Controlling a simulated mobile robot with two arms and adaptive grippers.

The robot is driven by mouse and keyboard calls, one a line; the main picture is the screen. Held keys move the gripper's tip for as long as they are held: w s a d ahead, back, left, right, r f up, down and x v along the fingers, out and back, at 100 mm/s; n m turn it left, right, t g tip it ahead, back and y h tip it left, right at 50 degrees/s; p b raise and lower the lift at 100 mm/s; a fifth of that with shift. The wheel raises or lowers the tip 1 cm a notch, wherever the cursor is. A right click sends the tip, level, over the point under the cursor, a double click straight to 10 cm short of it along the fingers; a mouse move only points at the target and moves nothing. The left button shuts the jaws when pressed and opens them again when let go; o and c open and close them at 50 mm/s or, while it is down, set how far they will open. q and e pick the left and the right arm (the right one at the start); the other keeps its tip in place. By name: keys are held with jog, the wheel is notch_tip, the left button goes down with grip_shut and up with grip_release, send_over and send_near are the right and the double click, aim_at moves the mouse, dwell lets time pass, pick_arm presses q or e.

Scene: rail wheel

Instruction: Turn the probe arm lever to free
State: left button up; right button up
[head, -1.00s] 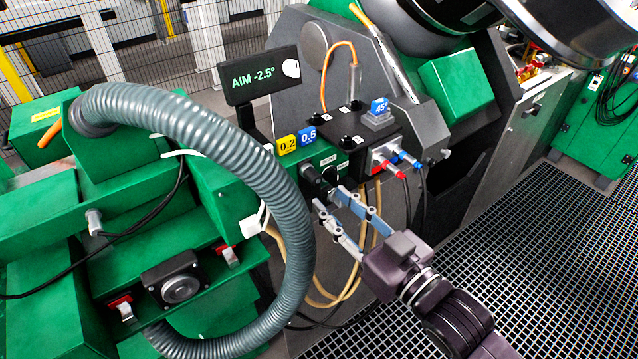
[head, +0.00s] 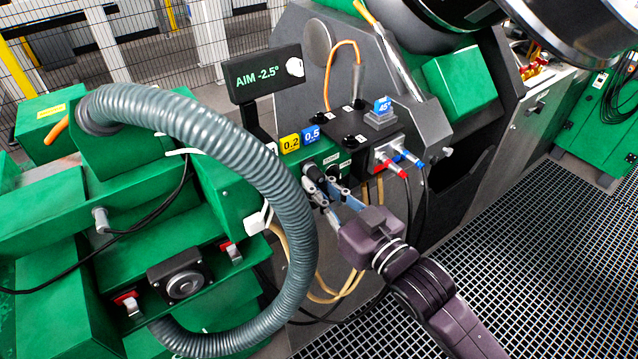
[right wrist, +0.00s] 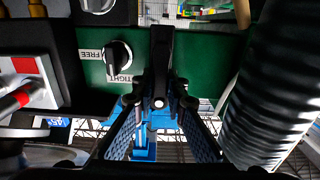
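A green panel carries a black knob (right wrist: 118,58) beside the labels FREE and TIGHT in the right wrist view; its pointer lies toward TIGHT. A dark bar-shaped handle (right wrist: 162,55) stands out to the right of that knob. I cannot tell for sure which is the probe arm lever. My right gripper (head: 327,189) is at this panel, its fingers apart. In the wrist view its fingertips (right wrist: 160,100) lie on either side of the dark bar; contact cannot be told. My left gripper is not in view.
A thick grey hose (head: 290,210) loops just left of the gripper. Red and blue plugs (head: 398,165) with cables sit to the right. Tan cables hang below. Open grating floor (head: 530,250) lies at the right.

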jog(key=shift+r, duration=0.15)
grip_shut()
jog(key=shift+n, duration=0.3)
jog(key=shift+w+d+r+n+p, duration=0.15)
jog(key=shift+n+p, duration=0.7)
jog(key=shift+n, duration=0.15)
jog(key=n, duration=0.1)
jog(key=n+p, duration=0.2)
jog(key=shift+w+d+r+n, duration=0.1)
jog(key=shift+w+d+n, duration=0.05)
jog(key=shift+d+n, duration=0.15)
jog(key=n+p, duration=0.1)
jog(key=n, duration=0.1)
jog(key=n+p, duration=0.1)
jog(key=n, duration=0.1)
jog(key=r+n, duration=0.1)
jog(key=n, duration=0.2)
jog(key=shift+w+d+p, duration=0.25)
jog(key=shift+p, duration=0.15)
jog(key=shift+r+n+p, duration=0.2)
jog(key=shift+n+p, duration=0.55)
jog(key=shift+n, duration=1.65)
